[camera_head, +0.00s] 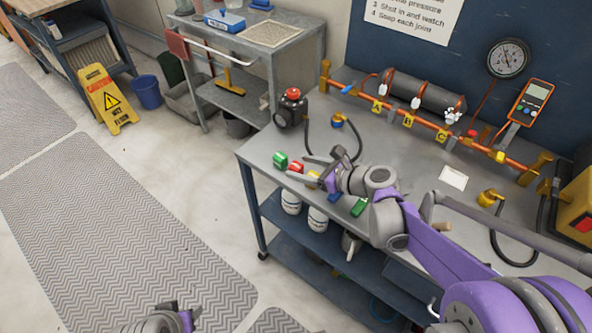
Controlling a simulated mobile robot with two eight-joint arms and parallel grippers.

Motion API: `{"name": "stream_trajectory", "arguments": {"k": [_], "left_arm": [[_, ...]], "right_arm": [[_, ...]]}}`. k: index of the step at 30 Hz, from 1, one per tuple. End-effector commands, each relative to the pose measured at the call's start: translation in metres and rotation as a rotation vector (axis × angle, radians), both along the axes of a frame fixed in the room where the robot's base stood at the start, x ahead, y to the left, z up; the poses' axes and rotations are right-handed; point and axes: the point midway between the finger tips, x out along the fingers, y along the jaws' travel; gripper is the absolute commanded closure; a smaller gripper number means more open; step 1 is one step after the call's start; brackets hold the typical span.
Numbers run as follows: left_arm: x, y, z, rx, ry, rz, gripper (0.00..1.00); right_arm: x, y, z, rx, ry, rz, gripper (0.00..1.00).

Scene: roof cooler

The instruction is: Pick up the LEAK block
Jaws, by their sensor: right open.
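My left gripper (177,312) shows partly at the bottom edge, away from the bench.
A copper pipe rig (408,119) with a grey cylinder (425,92) runs along the back. A white card (453,177) and a yellow hose fitting (488,198) lie to the right. A wet-floor sign (107,98) stands far left.

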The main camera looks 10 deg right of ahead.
Motion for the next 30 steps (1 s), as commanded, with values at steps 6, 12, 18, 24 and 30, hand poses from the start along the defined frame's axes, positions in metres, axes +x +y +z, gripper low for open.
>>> {"name": "stream_trajectory", "arguments": {"k": [6, 12, 18, 24, 30], "left_arm": [[0.000, 0.000, -0.006, 0.000, 0.002, 0.000, 0.50], [0.000, 0.000, -0.005, 0.000, 0.002, 0.000, 0.50], [0.000, 0.000, -0.005, 0.000, 0.002, 0.000, 0.50], [0.000, 0.000, -0.005, 0.000, 0.002, 0.000, 0.50], [0.000, 0.000, -0.005, 0.000, 0.002, 0.000, 0.50]], "right_arm": [[0.020, 0.015, -0.011, 0.001, 0.001, 0.001, 0.28], [0.020, 0.015, -0.011, 0.000, 0.000, 0.000, 0.29], [0.019, 0.014, -0.011, 0.000, 0.000, 0.000, 0.65], [0.019, 0.014, -0.011, 0.000, 0.000, 0.000, 1.00], [0.019, 0.014, -0.011, 0.000, 0.000, 0.000, 1.00]]}}
